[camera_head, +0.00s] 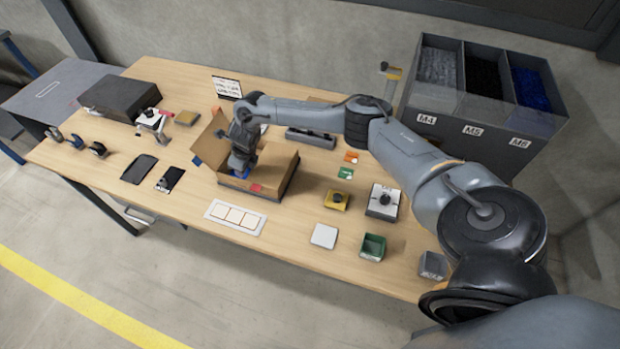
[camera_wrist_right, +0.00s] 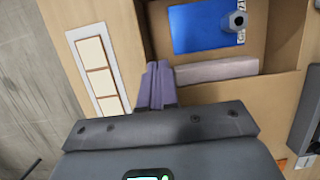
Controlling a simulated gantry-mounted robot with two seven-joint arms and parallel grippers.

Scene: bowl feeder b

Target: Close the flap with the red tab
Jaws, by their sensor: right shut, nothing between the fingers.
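An open cardboard box (camera_head: 284,178) stands near the middle of the table. A red tab (camera_head: 257,188) shows at its front edge; I cannot tell the exact angle of that flap. Another flap (camera_head: 212,137) stands up at the box's left, with a blue patch (camera_head: 197,161) near its edge. My right gripper (camera_head: 238,168) points down over the left part of the box. In the right wrist view its fingers (camera_wrist_right: 160,82) are together and empty, above the box edge. A blue item (camera_wrist_right: 203,28) lies inside the box. The red tab is not visible there. My left gripper is not in view.
A white panel with square tiles (camera_head: 236,216) lies in front of the box. A black phone-like item (camera_head: 170,179) lies left.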

